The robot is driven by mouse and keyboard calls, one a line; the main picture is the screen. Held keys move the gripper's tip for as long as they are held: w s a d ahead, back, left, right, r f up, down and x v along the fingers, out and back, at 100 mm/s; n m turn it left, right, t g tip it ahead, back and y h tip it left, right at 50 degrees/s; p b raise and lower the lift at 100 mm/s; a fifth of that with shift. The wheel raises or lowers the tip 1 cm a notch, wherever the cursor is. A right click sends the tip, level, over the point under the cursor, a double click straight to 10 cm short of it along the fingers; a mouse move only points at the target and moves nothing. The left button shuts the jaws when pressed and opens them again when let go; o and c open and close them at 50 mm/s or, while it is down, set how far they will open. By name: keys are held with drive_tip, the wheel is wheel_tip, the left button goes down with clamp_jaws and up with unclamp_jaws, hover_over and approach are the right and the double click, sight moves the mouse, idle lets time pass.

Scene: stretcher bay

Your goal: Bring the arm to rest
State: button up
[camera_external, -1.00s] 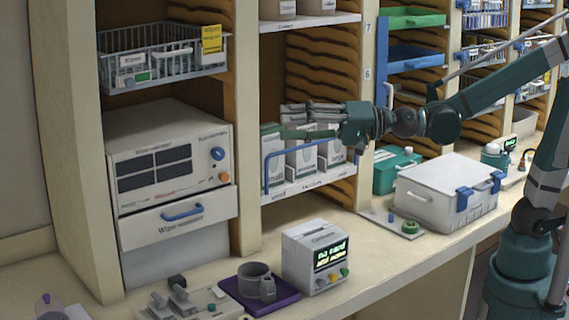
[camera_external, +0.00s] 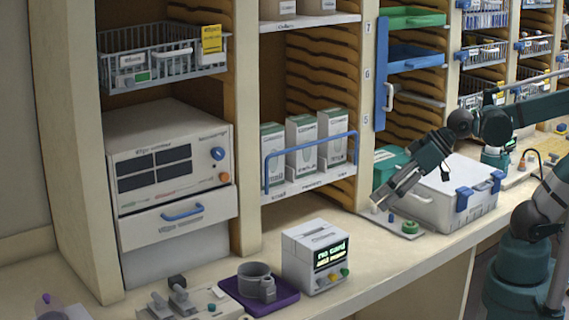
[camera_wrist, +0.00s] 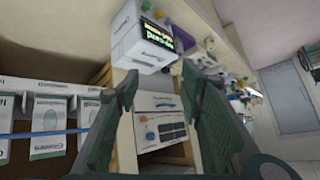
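My gripper (camera_external: 381,201) hangs in the external view in front of the white lidded box with blue latches (camera_external: 445,190), fingers pointing down and left above the counter. In the wrist view my gripper (camera_wrist: 161,74) has its two dark green fingers apart, with nothing between them. The arm reaches in from the right side of the external view. Whether the fingers touch the counter or the small tray below cannot be told.
A small tray with a green knob (camera_external: 409,227) lies below my gripper. A display box (camera_external: 315,257) and purple tray (camera_external: 285,303) stand to the left. Cartons (camera_external: 303,145) stand on a shelf behind a blue rail (camera_external: 268,172). A green box (camera_external: 387,163) is partly hidden.

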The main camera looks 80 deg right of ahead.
drive_tip(key=s+d+f+n+g+h, duration=0.1)
drive_tip(key=s+d+f+g, duration=0.1)
drive_tip(key=s+d+f, duration=0.2)
drive_tip(key=s+f, duration=0.1)
drive_tip(key=s, duration=0.2)
drive_tip(key=shift+s+d, duration=0.15)
drive_tip(key=shift+c, duration=0.6)
idle(1.0)
